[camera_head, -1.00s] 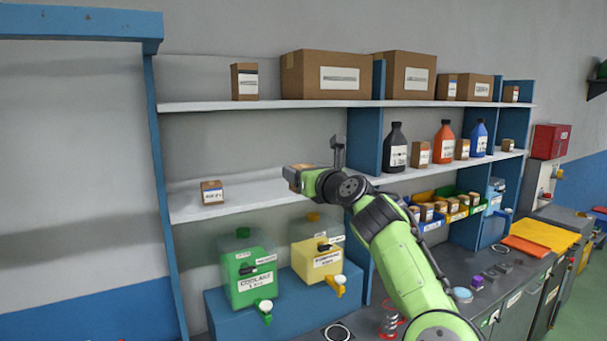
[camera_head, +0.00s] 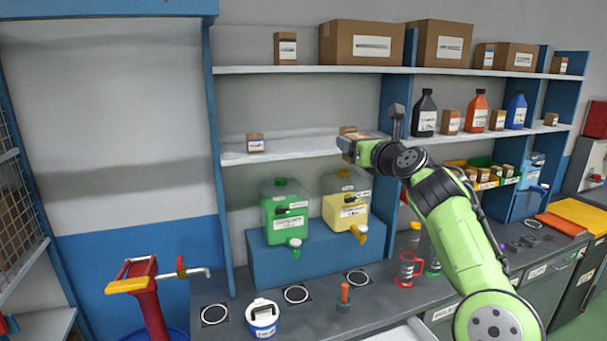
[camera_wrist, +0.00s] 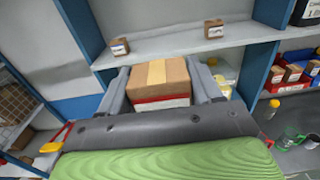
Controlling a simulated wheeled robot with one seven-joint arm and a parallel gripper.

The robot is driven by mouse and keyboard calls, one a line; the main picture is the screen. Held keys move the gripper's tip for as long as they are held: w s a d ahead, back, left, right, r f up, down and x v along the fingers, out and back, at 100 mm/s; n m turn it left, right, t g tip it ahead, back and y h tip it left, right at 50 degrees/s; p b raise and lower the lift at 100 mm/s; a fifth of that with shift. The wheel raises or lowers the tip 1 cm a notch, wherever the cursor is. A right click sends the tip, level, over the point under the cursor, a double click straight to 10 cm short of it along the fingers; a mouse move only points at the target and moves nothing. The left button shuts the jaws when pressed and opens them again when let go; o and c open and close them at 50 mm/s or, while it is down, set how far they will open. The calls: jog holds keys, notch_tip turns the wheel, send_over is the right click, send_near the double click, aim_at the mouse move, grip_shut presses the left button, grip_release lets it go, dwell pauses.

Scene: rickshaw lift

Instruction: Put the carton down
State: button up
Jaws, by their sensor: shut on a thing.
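The carton (camera_wrist: 160,76) is a brown box with a pale tape strip and a red and white lower side. It sits between the two fingers of my gripper (camera_wrist: 161,85), which is shut on it. In the head view my gripper (camera_head: 352,145) is in front of the middle shelf's front edge, largely hidden by my own wrist. The middle shelf (camera_head: 300,146) holds a small brown box (camera_head: 255,143) at left and another (camera_head: 347,130) partly hidden behind my gripper. Both small boxes stand ahead of the carton in the wrist view.
Free shelf shows between the two small boxes. Green (camera_head: 285,215) and yellow (camera_head: 346,205) dispensers stand below on a blue block. A white tub (camera_head: 262,318) and a red-handled jar (camera_head: 409,268) are on the counter. Bottles (camera_head: 475,112) stand right of a blue divider.

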jog(key=shift+s+d+f, duration=0.2)
jog(key=shift+s+f, duration=0.45)
jog(key=shift+f, duration=0.15)
jog(key=shift+w+a+f, duration=0.1)
jog(key=shift+w+f, duration=0.05)
jog(key=shift+f, duration=0.15)
jog(key=shift+s+f, duration=0.15)
jog(key=shift+s, duration=0.2)
jog(key=s+d+f+m+h+b, duration=0.1)
jog(key=s+f, duration=0.4)
jog(key=f, duration=0.8)
jog(key=s+f+m+h+b, duration=0.1)
jog(key=s+f+h+b, duration=0.2)
jog(key=f, duration=1.1)
jog(key=s+d+f+m+t+h+b, duration=0.1)
jog(key=s+f+b, duration=0.4)
jog(key=s+f, duration=0.4)
notch_tip(320, 180, down, 5)
jog(key=shift+s+d+r+m+h, duration=0.1)
jog(key=shift+s+d+m+h, duration=0.15)
jog(key=shift+d+m+h, duration=0.15)
jog(key=shift+a, duration=0.1)
